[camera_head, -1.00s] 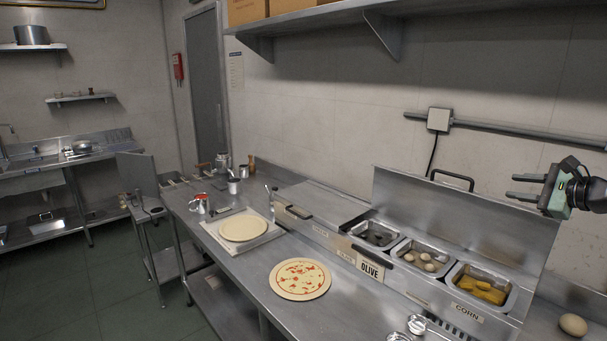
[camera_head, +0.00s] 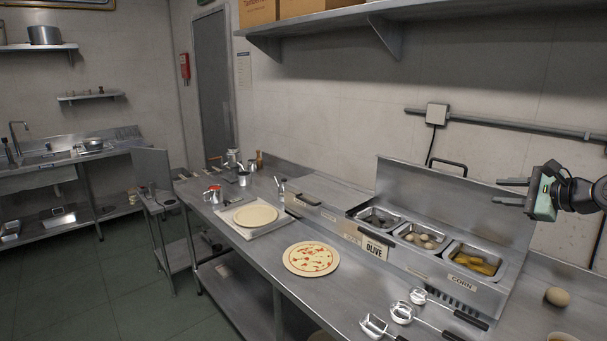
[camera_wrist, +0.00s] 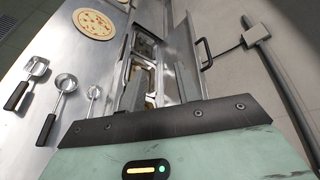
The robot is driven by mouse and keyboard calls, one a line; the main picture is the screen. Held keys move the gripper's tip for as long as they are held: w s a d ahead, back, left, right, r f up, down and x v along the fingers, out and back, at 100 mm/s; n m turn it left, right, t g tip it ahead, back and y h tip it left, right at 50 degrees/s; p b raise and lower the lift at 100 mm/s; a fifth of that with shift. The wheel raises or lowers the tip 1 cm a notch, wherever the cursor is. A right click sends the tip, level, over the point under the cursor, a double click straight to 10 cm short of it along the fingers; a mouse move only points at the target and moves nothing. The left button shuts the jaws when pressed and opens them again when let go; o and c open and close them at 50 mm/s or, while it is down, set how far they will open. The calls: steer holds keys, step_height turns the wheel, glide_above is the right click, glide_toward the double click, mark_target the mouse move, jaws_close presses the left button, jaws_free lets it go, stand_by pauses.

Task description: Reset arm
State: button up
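My gripper (camera_head: 504,191) is at the right side of the head view, raised above the counter near the back wall and right of the topping bins. Its two fingers point left and are apart, with nothing between them. In the wrist view the fingers (camera_wrist: 158,88) stretch out over the topping station, also apart and empty. My arm is bent and enters from the right edge; most of it is out of view.
The steel counter holds a sauced pizza base (camera_head: 311,259), a plain base (camera_head: 255,214) on a white board, and topping bins (camera_head: 473,262) with a raised lid (camera_head: 450,205). Several ladles and scoops (camera_head: 402,312) lie in front. A wall shelf (camera_head: 390,15) hangs above. A round bun-like item (camera_head: 557,296) sits right.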

steer(key=s+a+f+n+g+b, duration=0.1)
steer(key=s+a+f+n+g, duration=0.3)
steer(key=a, duration=0.5)
steer(key=s+a+f+n+g+b, duration=0.1)
steer(key=a+f+n+g, duration=0.1)
steer(key=a+f+n, duration=0.5)
steer(key=s+a+f+n+g+b, duration=0.1)
steer(key=s+a+f+g+b, duration=0.2)
steer(key=a, duration=0.9)
steer(key=s+a+f+n+g+h+b, duration=0.1)
steer(key=s+a+n, duration=0.2)
steer(key=s, duration=0.6)
steer(key=s+a+n+g+h+b, duration=0.1)
steer(key=s+a+n+h+b, duration=0.1)
steer(key=s+n, duration=0.6)
steer(key=s+a+f+n+g+h+b, duration=0.1)
steer(key=s+a+n, duration=0.4)
steer(key=s, duration=0.7)
steer(key=shift+s+f+g+h+b, duration=0.15)
steer(key=shift+f+g+h+b, duration=0.2)
steer(key=shift+g+h+b, duration=0.3)
